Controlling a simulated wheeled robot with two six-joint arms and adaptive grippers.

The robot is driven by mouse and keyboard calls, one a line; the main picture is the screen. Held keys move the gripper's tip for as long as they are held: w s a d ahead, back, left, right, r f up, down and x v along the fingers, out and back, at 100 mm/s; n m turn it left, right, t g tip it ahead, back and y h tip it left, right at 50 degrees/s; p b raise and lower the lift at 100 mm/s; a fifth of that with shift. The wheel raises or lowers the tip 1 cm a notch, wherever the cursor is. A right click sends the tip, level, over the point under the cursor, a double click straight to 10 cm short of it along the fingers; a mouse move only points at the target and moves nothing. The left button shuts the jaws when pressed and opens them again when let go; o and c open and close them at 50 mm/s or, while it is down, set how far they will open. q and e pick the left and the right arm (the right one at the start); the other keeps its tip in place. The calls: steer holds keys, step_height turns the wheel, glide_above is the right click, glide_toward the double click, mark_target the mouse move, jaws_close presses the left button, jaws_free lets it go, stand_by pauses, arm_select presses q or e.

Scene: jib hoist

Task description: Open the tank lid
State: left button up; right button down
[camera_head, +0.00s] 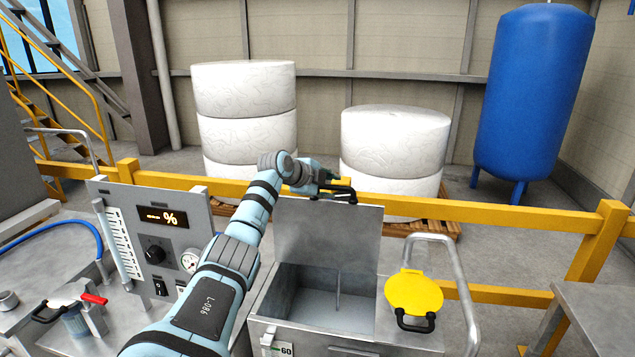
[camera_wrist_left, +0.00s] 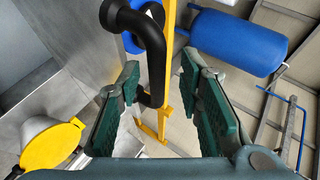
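The tank (camera_head: 345,325) is a grey metal box in the middle of the head view, and its inside shows. Its grey lid (camera_head: 330,235) stands up, roughly vertical, at the back of the opening. The black lid handle (camera_head: 345,196) is at the lid's top edge; in the left wrist view the handle (camera_wrist_left: 152,45) is a thick bent bar near the left finger. My left gripper (camera_head: 328,183) is beside the handle at the top of the lid. In the wrist view the fingers of this gripper (camera_wrist_left: 160,100) are spread apart, not clamped on the handle. My right gripper is not in view.
A yellow round cover (camera_head: 413,292) with a black handle and a bent metal rail (camera_head: 460,275) are right of the opening. A control panel (camera_head: 155,240) stands left. A yellow barrier (camera_head: 480,215) runs behind. White rolls (camera_head: 245,120) and a blue vessel (camera_head: 530,95) stand beyond it.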

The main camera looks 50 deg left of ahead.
arm_select(q)
steer(key=v, duration=1)
steer(key=shift+d, duration=0.1)
